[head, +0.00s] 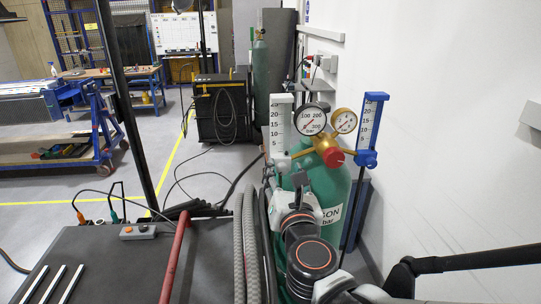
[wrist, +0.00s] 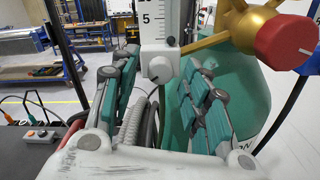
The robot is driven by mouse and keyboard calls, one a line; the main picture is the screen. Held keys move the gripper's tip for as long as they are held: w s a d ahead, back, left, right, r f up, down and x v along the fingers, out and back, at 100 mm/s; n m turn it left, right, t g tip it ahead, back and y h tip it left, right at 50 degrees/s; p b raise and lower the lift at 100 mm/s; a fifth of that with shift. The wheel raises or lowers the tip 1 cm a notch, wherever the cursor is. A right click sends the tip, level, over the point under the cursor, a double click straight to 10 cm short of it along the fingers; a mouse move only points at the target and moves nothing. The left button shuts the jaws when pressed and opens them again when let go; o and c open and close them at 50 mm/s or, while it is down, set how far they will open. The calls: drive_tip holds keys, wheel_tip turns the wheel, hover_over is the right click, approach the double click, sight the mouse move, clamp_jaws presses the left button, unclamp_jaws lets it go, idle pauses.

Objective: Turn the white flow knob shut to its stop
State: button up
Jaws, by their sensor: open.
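The white flow knob (wrist: 160,69) is at the foot of the white flowmeter (wrist: 154,20), whose scale shows a 5 in the wrist view. In the head view the knob (head: 281,163) is below the white scale, left of the gauges. My gripper (wrist: 161,66) is open, with one green-padded finger on each side of the knob in the picture. I see no finger touching it; the depth between them is hard to judge. In the head view my gripper (head: 284,182) is just below the knob, partly hidden by my wrist.
A brass regulator (head: 327,148) with a red knob (wrist: 287,42) and two gauges is close on the right, above a green cylinder (head: 325,185). A blue flowmeter (head: 371,125) stands further right, near the white wall. A dark welding unit (head: 222,108) is behind.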

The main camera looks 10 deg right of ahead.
drive_tip(key=shift+w, duration=0.45)
drive_tip(key=shift+s, duration=0.1)
clamp_jaws()
